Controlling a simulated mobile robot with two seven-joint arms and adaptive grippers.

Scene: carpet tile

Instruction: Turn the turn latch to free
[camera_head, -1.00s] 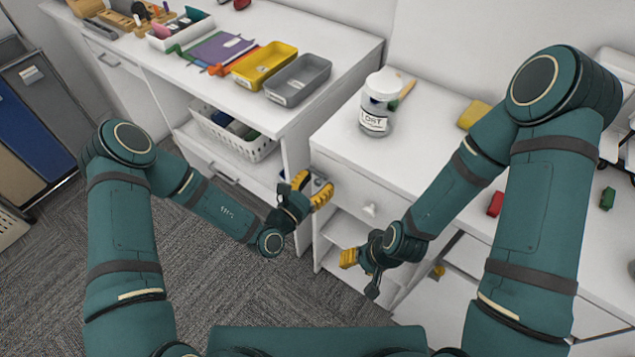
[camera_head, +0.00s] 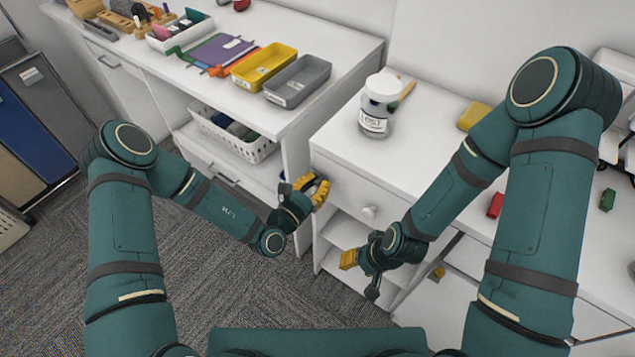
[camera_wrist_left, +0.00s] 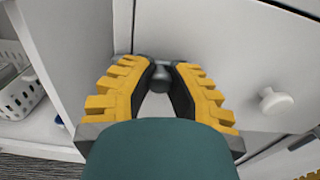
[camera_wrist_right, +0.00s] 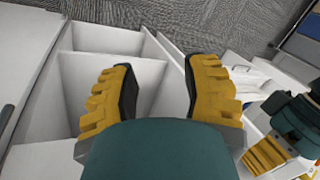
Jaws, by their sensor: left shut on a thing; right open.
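The turn latch (camera_wrist_left: 163,73) is a small grey metal piece on the white cabinet front, at the drawer's left edge. In the left wrist view it shows between my left fingertips, and the fingers hide part of it. I cannot read its exact angle. My left gripper (camera_head: 313,187) has yellow-and-black fingers and is shut on the latch; the fingers also show in the left wrist view (camera_wrist_left: 166,78). My right gripper (camera_head: 348,259) is open and empty in front of the open shelves, lower right of the left one; its spread fingers show in the right wrist view (camera_wrist_right: 158,75).
The drawer has a white round knob (camera_wrist_left: 276,100), right of the latch. A lidded jar (camera_head: 376,108) stands on the cabinet top. A white basket (camera_head: 232,136) sits on a shelf at left. Yellow (camera_head: 263,66) and grey (camera_head: 298,80) trays lie on the desk. Carpet lies below.

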